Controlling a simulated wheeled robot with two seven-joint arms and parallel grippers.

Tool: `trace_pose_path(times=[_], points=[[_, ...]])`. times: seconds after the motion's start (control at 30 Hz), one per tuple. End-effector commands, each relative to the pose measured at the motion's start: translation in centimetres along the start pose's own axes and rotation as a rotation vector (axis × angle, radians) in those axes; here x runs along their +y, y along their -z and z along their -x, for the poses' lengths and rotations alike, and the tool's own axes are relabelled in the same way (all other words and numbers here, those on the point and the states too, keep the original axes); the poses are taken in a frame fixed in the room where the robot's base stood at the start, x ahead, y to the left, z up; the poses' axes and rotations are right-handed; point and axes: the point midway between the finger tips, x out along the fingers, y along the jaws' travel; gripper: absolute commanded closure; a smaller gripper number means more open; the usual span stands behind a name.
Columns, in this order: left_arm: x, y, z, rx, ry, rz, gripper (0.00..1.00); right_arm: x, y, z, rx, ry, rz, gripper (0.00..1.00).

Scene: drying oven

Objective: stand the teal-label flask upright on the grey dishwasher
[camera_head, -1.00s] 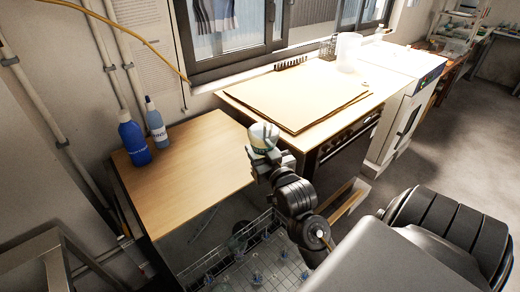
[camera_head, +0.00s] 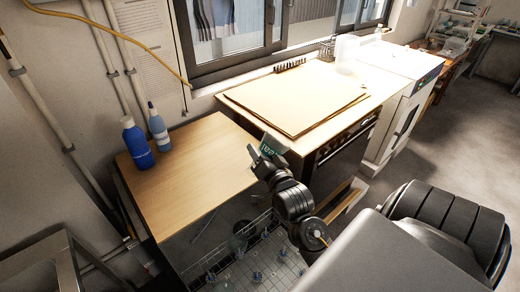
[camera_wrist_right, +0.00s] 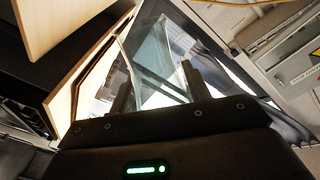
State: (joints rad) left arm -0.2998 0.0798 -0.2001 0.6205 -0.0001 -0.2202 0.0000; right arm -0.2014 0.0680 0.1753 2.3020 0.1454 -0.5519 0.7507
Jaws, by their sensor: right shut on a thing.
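The teal-label flask (camera_head: 270,146) is in my right gripper (camera_head: 264,161), held tilted near the right edge of the wood-topped unit. Its teal label faces the head camera. In the right wrist view the clear glass of the flask (camera_wrist_right: 153,62) stands between the two fingers of the right gripper (camera_wrist_right: 155,85). The right gripper is shut on it. My left gripper is not in view.
A blue bottle (camera_head: 136,143) and a lighter blue bottle (camera_head: 158,128) stand at the back left of the wood top. The rest of that top is clear. A counter with a large board (camera_head: 295,97) lies to the right, with a white unit (camera_head: 398,120) beyond it.

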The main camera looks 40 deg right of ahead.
Motion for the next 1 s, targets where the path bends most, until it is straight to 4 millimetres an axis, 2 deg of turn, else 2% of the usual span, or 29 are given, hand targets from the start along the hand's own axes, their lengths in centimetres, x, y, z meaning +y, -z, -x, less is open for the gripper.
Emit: trace_pose_path(times=[0.43,0.8,1.0], points=[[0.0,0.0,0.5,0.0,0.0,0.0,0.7,-0.1,0.1,0.0,0.0,0.0,-0.102,0.82],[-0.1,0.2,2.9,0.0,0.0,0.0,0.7,-0.2,0.2,0.0,0.0,-0.001,-0.682,0.82],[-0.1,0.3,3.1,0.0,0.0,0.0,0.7,0.0,0.0,0.0,0.0,0.001,-0.84,0.82]])
